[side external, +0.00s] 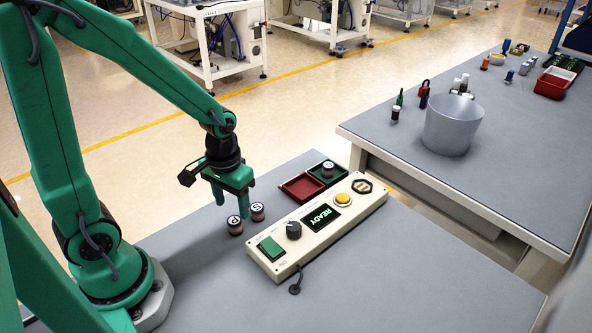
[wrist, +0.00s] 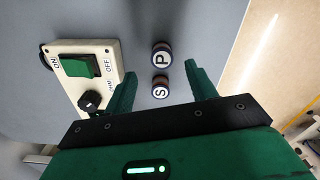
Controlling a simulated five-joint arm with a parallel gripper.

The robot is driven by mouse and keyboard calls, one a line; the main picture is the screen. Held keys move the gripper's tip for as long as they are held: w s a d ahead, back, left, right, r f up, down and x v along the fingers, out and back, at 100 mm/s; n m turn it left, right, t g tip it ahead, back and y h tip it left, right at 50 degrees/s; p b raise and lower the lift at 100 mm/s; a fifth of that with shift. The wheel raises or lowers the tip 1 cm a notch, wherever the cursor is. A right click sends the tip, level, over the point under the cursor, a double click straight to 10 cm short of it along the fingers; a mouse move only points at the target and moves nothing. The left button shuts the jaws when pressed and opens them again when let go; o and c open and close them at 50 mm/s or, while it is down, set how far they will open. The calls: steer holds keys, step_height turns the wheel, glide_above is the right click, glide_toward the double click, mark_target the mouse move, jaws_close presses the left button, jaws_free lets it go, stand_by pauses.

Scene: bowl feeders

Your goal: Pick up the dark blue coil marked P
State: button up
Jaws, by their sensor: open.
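The coil marked P (side external: 235,226) stands upright on the grey table, its white top showing; in the wrist view it has a dark rim and coppery side (wrist: 161,56). A similar coil marked S (side external: 257,213) stands right beside it and also shows in the wrist view (wrist: 160,88). My gripper (side external: 233,202) points down, open and empty, above and near the two coils. In the wrist view the fingers (wrist: 160,74) spread left and right of the coils. S appears between them, with P just past the tips.
A control box (side external: 320,226) with a green switch, knob and READY display stands right of the coils. Behind it are a red tray (side external: 301,188) and a green tray holding another coil (side external: 328,169). A second table with a grey bucket (side external: 453,126) stands at right.

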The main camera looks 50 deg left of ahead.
mark_target(234, 220)
steer(key=shift+f, duration=0.55)
steer(key=shift+a+f, duration=0.15)
steer(key=shift+f, duration=2.45)
steer(key=c, duration=1.1)
